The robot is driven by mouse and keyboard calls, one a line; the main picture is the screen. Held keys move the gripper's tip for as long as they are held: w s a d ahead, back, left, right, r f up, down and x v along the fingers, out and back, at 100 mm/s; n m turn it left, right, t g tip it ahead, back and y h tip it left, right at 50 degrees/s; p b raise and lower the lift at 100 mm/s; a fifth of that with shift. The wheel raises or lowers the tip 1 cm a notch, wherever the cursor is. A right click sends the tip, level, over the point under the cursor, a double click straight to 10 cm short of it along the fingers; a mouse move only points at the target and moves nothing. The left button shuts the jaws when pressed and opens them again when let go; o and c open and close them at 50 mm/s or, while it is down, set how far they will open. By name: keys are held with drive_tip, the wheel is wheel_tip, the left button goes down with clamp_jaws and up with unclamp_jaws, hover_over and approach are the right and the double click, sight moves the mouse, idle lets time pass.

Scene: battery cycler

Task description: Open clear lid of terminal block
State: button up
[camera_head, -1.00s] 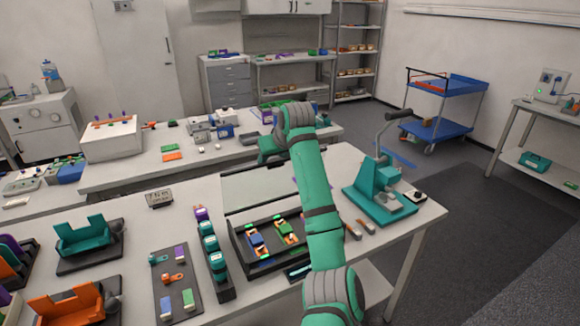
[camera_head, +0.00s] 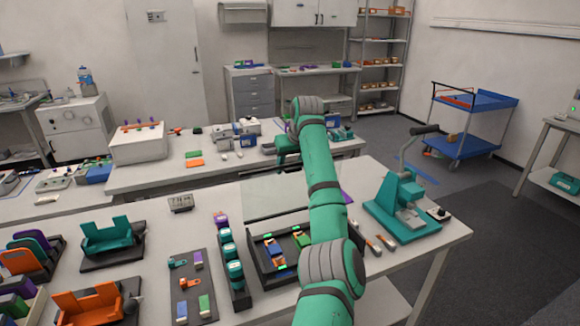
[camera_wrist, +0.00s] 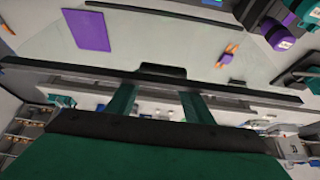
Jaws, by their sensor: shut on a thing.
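The terminal block (camera_head: 256,268) is a black box on the near table, with orange, blue and green parts inside; my arm hides its right side. Its clear lid (camera_head: 262,195) shows as a pale see-through panel raised behind the box. In the wrist view the clear lid (camera_wrist: 120,52) spans the picture, with a dark bar along its edge. My gripper (camera_wrist: 158,95) has its two teal fingers at that bar, shut on the lid's edge. The exact contact is hard to see. In the head view my gripper (camera_head: 286,150) is partly hidden by my arm.
A teal press (camera_head: 402,205) with a lever stands right of the block. A row of teal modules (camera_head: 234,270) and a dark mat (camera_head: 190,285) with small parts lie to its left. A second table (camera_head: 215,175) with equipment stands behind.

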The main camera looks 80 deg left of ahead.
drive_tip(key=shift+s+d+f, duration=0.1)
drive_tip(key=shift+s+f, duration=0.05)
drive_tip(key=shift+f, duration=0.3)
drive_tip(key=o, duration=1.5)
drive_tip(key=shift+r, duration=0.45)
drive_tip(key=v, duration=1)
drive_tip(key=shift+w, duration=0.2)
drive_tip(key=shift+d+r, duration=0.1)
